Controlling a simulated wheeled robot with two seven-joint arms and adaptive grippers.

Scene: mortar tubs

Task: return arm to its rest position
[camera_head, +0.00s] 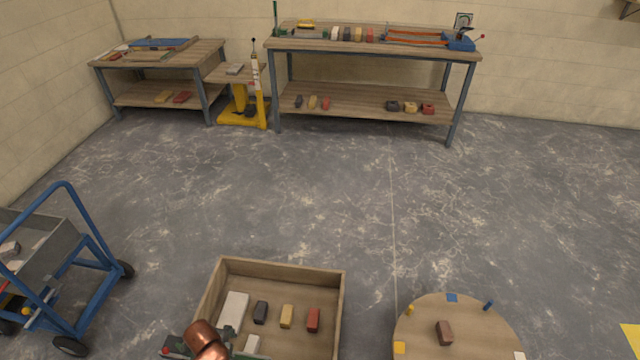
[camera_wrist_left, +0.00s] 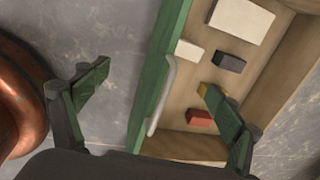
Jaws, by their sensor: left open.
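My left gripper (camera_wrist_left: 155,95) is open in the left wrist view, its two green fingers wide apart with nothing held between them. It is above a wooden tray, whose green side wall (camera_wrist_left: 163,60) with a grey handle (camera_wrist_left: 162,97) shows between the fingers. My copper-coloured left arm part is at the bottom edge of the head view, over the tray's near left corner. The fingers cannot be made out clearly there. My right gripper is in neither view.
The wooden tray (camera_head: 343,300) holds white, dark, yellow and red blocks. A round table (camera_head: 480,335) with a brown block (camera_head: 445,333) stands to its right. A blue cart (camera_head: 95,260) is at left. Benches (camera_head: 375,45) line the back wall. The mid floor is clear.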

